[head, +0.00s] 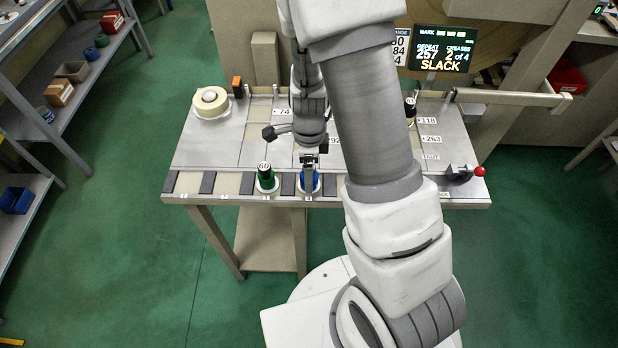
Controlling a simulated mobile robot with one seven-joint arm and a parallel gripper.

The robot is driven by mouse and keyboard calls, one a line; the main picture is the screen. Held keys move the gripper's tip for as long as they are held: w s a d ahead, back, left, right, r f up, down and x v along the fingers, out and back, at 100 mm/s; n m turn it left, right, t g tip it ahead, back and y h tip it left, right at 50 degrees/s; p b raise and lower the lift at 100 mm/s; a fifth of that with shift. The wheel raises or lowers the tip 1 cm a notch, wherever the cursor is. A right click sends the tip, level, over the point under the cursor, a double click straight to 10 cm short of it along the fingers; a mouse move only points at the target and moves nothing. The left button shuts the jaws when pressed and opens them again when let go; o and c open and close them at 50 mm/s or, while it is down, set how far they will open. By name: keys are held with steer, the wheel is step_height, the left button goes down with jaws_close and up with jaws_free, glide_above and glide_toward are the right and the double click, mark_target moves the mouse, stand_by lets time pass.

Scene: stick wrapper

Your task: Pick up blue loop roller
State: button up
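The blue roller (317,184) stands in a white round seat at the front edge of the grey work table (215,150). Only parts of its blue side show; a dark part of my gripper covers its middle. My gripper (308,172) points down right at the roller, in line with it in this view. Whether the fingers touch it, and how far apart they are, cannot be made out.
A tape roll (211,101) lies at the back left of the table. A red-knobbed lever (479,171) is at the right end. A dark-topped roller (410,106) stands at the back right. The screen (442,48) reads SLACK. My arm hides the table's right middle.

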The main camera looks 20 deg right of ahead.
step_height(320, 180, down, 2)
steer(key=shift+f, duration=0.2)
jaws_close()
stand_by(0.4)
steer(key=shift+r, duration=0.1)
